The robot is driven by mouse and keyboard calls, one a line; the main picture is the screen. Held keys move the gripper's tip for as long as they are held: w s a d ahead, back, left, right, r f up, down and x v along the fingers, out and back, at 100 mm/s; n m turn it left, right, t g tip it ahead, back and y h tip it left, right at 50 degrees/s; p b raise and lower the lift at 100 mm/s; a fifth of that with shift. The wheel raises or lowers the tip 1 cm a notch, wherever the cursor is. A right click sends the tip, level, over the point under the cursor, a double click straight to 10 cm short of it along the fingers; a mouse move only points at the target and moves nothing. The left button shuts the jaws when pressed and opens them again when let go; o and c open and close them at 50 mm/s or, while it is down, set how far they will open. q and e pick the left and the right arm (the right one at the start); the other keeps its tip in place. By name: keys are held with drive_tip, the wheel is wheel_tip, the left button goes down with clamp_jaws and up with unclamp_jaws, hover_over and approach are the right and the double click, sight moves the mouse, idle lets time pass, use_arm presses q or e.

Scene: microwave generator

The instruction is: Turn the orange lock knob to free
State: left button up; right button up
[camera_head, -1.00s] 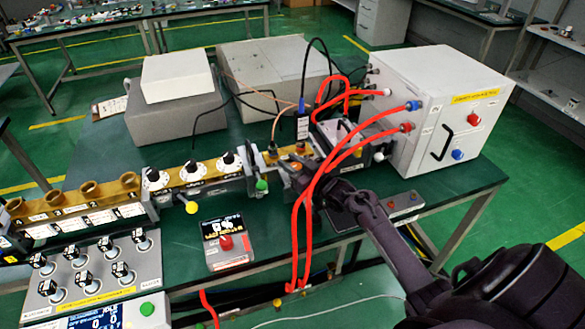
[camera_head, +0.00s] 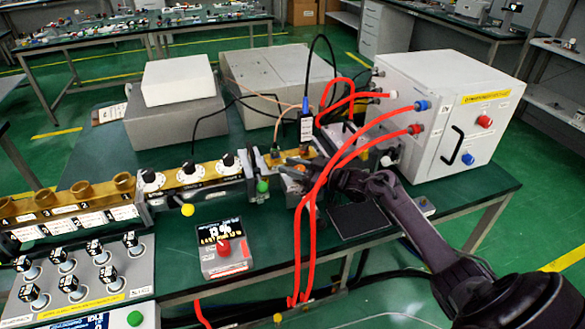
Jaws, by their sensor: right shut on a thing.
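The orange lock knob (camera_head: 298,168) is a small orange part on the brass waveguide line, near the middle of the head view. It is mostly hidden by my gripper. My right gripper (camera_head: 303,174) reaches in from the right and is shut on the knob. Its fingertips are small and dark here, and red hoses cross in front of the wrist. The knob's exact turn angle cannot be made out. My left gripper is not in view.
Red hoses (camera_head: 300,245) loop from the white generator box (camera_head: 438,115) past my right wrist and down over the table's front edge. A small meter (camera_head: 223,247) with a red knob stands to the left. Dial tuners (camera_head: 190,172) line the waveguide further left.

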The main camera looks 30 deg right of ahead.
drive_tip(key=o, duration=1)
drive_tip(key=shift+c, duration=0.2)
drive_tip(key=shift+b+v, duration=0.4)
drive_tip(key=shift+v, duration=3.5)
